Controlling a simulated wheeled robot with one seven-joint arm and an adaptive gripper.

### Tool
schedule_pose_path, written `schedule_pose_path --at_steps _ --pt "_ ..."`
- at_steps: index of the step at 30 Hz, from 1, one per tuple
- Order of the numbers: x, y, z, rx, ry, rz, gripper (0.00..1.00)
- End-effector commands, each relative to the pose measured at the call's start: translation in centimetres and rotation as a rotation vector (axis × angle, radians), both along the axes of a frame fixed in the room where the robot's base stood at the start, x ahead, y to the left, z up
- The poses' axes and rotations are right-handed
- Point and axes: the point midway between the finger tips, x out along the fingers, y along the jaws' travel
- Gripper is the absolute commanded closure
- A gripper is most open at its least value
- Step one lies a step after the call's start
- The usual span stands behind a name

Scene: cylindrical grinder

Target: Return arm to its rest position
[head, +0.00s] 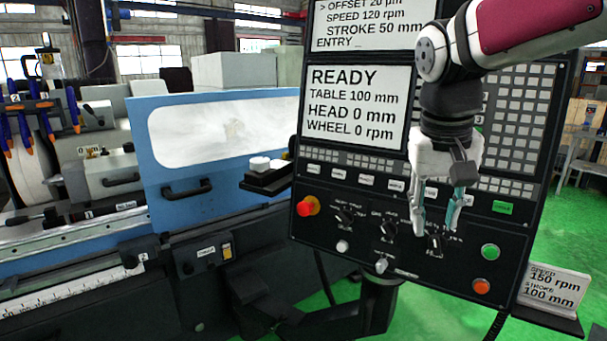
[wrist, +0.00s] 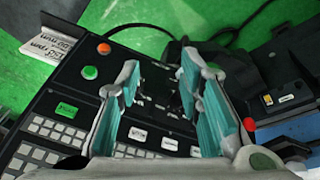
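My gripper (head: 436,222) hangs fingers-down in front of the control panel (head: 335,232) of the grinder, over its lower row of knobs. In the wrist view my gripper (wrist: 160,80) has its two teal-padded fingers spread apart, with nothing between them but the panel behind. My arm (head: 500,45) comes in from the upper right and covers part of the screen and key area. I cannot tell how far the fingertips are from the panel face.
The panel carries a red knob (head: 308,206), a green button (head: 490,252) and an orange button (head: 481,286). A sign card (head: 555,287) stands at lower right. The blue grinder door (head: 160,190) is at left. Green floor (head: 555,230) is open at right.

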Motion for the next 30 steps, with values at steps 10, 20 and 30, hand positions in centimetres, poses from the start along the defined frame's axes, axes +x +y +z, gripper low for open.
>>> schedule_pose_path --at_steps 10,20,30 --pt "-11.5 0.5 -1.4 0.105 -0.174 0.106 0.67" --pt "-17.1 1.3 -4.5 0.097 -0.282 0.155 0.67" --pt "-17.4 1.4 -4.8 0.094 -0.290 0.159 0.67"
